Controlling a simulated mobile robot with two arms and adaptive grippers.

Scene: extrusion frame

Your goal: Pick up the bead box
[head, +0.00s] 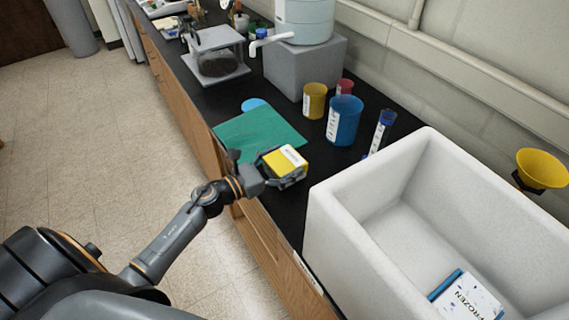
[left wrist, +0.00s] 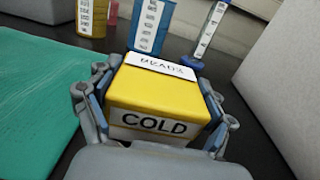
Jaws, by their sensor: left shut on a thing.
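The bead box is a yellow box (head: 284,160) with a white label on top and a white band reading "COLD". It also shows in the left wrist view (left wrist: 158,92), where the top label seems to read "BEADS". My left gripper (head: 282,172) is shut on it, with one finger along each side. The box is over the black bench, close to the green mat's right edge. I cannot tell whether its underside touches the bench. My right gripper is not in view.
A green mat (head: 260,137) lies left of the box. Yellow (head: 314,101), blue (head: 344,121) and red (head: 345,87) beakers and a blue-based cylinder (head: 381,131) stand behind. A white open tub (head: 330,213) at right holds a "FROZEN" box (head: 466,297).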

